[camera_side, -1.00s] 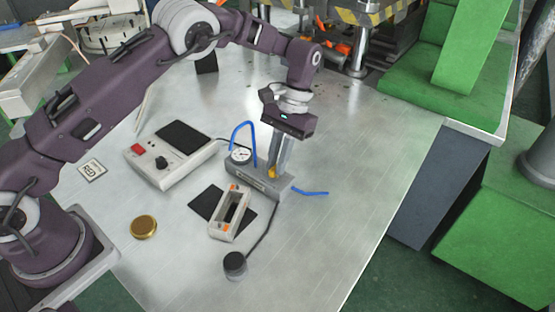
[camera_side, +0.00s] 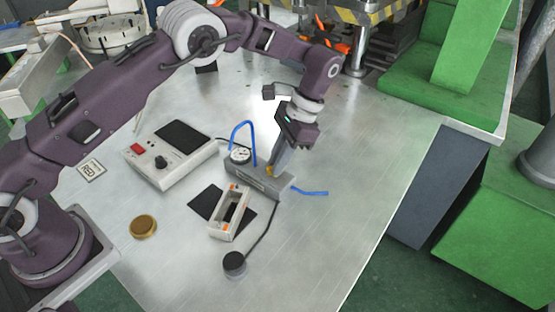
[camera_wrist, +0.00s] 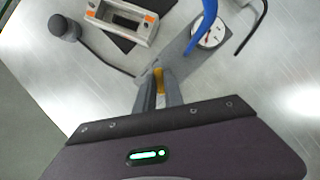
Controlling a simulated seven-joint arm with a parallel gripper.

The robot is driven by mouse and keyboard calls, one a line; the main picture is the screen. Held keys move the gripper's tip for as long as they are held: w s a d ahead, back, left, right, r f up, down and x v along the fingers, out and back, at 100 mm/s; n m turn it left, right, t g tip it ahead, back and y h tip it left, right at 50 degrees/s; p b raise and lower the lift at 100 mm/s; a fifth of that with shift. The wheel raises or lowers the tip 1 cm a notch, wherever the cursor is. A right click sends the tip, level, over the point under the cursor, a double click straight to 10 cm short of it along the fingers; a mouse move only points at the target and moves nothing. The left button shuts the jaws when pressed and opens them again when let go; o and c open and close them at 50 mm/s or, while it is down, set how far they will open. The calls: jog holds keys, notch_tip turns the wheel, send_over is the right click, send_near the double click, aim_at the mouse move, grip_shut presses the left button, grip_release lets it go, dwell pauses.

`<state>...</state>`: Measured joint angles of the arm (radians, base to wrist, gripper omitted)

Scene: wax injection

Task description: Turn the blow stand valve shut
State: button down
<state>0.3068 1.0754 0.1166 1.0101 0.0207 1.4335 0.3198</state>
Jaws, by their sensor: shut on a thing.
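The blow stand (camera_side: 252,179) is a grey block on the metal table, with a round white gauge (camera_side: 240,155) and a blue hose (camera_side: 243,126) looped above it.
A white control box (camera_side: 170,153) stands left of the blow stand. A beige frame (camera_side: 230,213) lies on a black mat (camera_side: 206,202) in front. A black knob-like piece (camera_side: 234,263) with a cable and a brass tin (camera_side: 143,227) lie nearer. The table's right side is clear.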

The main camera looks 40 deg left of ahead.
aim_at(287, 182)
jog(key=m+t, duration=0.1)
jog(key=m, duration=0.1)
jog(key=m+y, duration=0.1)
jog(key=m, duration=0.2)
jog(key=shift+s+d+m+t, duration=0.1)
jog(key=shift+d+m+t, duration=0.05)
jog(key=shift+m+t, duration=0.2)
jog(key=m+t, duration=0.1)
jog(key=m, duration=0.1)
jog(key=m+t+y, duration=0.1)
jog(key=m, duration=0.2)
jog(key=shift+s+m, duration=0.1)
jog(key=shift+m, duration=0.45)
jog(key=c, duration=1.4)
grip_release()
jog(key=shift+c, duration=0.2)
jog(key=shift+r, duration=0.1)
jog(key=v, duration=0.7)
jog(key=shift+s+d, duration=0.1)
jog(key=shift+s, duration=0.05)
